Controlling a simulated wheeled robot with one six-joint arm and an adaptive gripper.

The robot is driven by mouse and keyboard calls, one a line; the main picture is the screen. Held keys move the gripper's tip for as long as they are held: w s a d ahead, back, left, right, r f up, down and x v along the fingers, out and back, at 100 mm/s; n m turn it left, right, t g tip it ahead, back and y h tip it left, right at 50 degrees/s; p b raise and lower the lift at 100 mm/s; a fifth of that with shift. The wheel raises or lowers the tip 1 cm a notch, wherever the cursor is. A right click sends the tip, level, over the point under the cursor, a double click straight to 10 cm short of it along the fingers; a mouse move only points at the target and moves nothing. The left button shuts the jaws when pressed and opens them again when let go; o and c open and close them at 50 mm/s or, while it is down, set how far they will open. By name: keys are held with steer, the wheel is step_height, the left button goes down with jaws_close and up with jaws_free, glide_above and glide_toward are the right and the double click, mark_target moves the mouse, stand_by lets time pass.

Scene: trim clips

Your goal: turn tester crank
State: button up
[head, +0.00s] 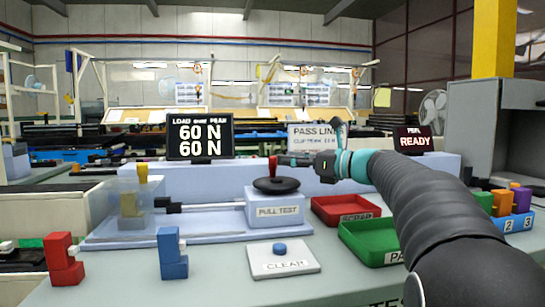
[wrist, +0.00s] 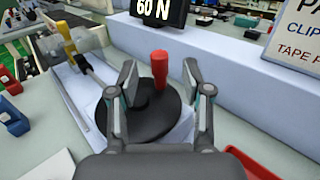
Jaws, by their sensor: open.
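The tester's crank is a black disc (head: 276,185) with a red upright handle (head: 272,167), on top of the pale PULL TEST box (head: 275,211). In the wrist view the red handle (wrist: 160,69) stands between the two fingers of my open gripper (wrist: 160,83), with gaps on both sides. The black disc (wrist: 140,112) lies below the fingers. In the head view my gripper (head: 290,160) reaches in from the right at handle height. The load display (head: 200,136) reads 60 N on both lines. A yellow-topped clip fixture (head: 132,205) stands at the tester's left end.
A white CLEAR pad (head: 283,258) with a blue button is in front. Red (head: 64,260) and blue (head: 172,254) clips stand at front left. A READY display (head: 413,140) is behind.

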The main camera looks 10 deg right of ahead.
steer(key=x, duration=0.5)
steer(key=shift+w+a, duration=0.25)
steer(key=shift+a, duration=0.05)
jaws_close()
